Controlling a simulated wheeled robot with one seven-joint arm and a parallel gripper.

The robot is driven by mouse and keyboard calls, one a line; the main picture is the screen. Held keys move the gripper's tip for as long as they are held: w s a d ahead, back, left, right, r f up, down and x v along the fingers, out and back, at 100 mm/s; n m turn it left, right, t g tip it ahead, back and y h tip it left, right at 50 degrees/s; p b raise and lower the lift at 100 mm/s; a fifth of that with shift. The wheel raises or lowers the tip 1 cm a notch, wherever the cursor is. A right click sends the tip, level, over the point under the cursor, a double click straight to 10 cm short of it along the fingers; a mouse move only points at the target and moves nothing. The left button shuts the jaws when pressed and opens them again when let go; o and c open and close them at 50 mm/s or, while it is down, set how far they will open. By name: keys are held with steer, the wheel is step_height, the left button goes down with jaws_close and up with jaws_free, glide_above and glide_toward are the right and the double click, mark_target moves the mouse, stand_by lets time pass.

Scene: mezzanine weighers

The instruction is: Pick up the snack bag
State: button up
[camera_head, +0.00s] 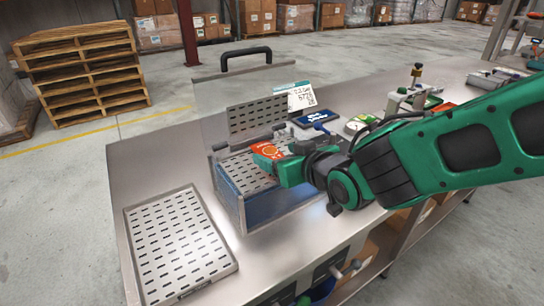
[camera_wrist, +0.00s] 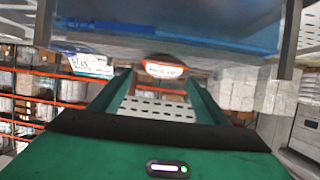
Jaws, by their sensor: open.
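The snack bag (camera_head: 267,150), red-orange with a pale mark, shows at the tip of my gripper (camera_head: 277,163) in the head view, above a slotted metal plate (camera_head: 240,170). In the wrist view the red and white bag (camera_wrist: 163,70) appears just beyond and between the green fingertips of my gripper (camera_wrist: 157,82). The fingers are spread apart, with the slotted plate visible between them. I cannot tell whether either finger touches the bag. My wrist and fingers hide part of the plate in the head view.
A slotted tray (camera_head: 175,250) lies at the left of the steel bench (camera_head: 140,160).

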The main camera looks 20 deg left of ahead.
mark_target(274, 153)
steer(key=shift+x, duration=2.75)
steer(key=shift+c, duration=0.6)
steer(key=shift+d, duration=0.1)
steer(key=c, duration=1)
